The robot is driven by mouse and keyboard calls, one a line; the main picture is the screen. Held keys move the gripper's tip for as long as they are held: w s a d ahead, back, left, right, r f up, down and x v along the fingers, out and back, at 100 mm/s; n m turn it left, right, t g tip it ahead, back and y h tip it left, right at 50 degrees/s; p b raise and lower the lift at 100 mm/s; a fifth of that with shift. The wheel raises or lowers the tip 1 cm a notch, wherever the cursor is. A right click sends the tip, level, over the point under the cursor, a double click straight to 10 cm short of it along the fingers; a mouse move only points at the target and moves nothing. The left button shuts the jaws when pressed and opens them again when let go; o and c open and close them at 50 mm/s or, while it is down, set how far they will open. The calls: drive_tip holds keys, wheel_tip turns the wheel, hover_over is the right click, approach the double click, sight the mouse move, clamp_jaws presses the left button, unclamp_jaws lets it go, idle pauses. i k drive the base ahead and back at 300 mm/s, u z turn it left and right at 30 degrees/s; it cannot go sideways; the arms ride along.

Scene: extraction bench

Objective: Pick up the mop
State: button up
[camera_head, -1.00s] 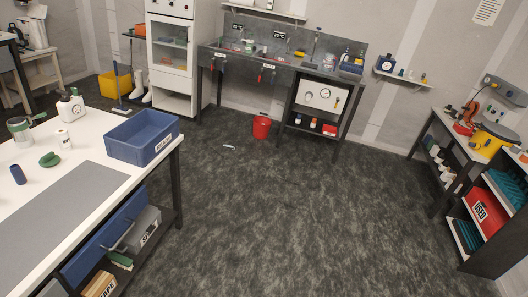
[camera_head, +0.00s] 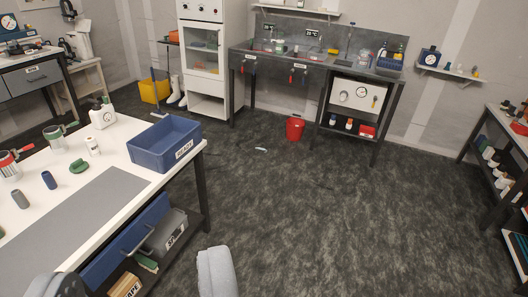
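The mop (camera_head: 154,92) stands at the back left, in front of the yellow bucket (camera_head: 155,91). It has a thin blue-grey upright handle, and its pale head (camera_head: 160,115) is on the floor. It is small and far off, and nothing of mine is near it.
The white bench (camera_head: 120,130) with the blue crate (camera_head: 165,145) fills the left front. White boots (camera_head: 173,90) and a white oven cabinet (camera_head: 200,60) stand right of the mop. A red bucket (camera_head: 295,129) and a small pale item (camera_head: 261,149) are on the floor.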

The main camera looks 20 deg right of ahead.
sight(157, 113)
drive_tip(key=u, duration=0.05)
drive_tip(key=k, duration=0.5)
drive_tip(key=z, duration=0.15)
drive_tip(key=i, duration=2.15)
drive_tip(key=z, duration=0.25)
drive_tip(key=i, duration=1.4)
drive_tip(key=z, duration=0.3)
drive_tip(key=i, duration=1.3)
drive_tip(key=u, duration=0.45)
drive_tip(key=i, duration=1.5)
drive_tip(key=u, duration=0.6)
drive_tip(key=i, duration=1.65)
drive_tip(key=u, duration=0.15)
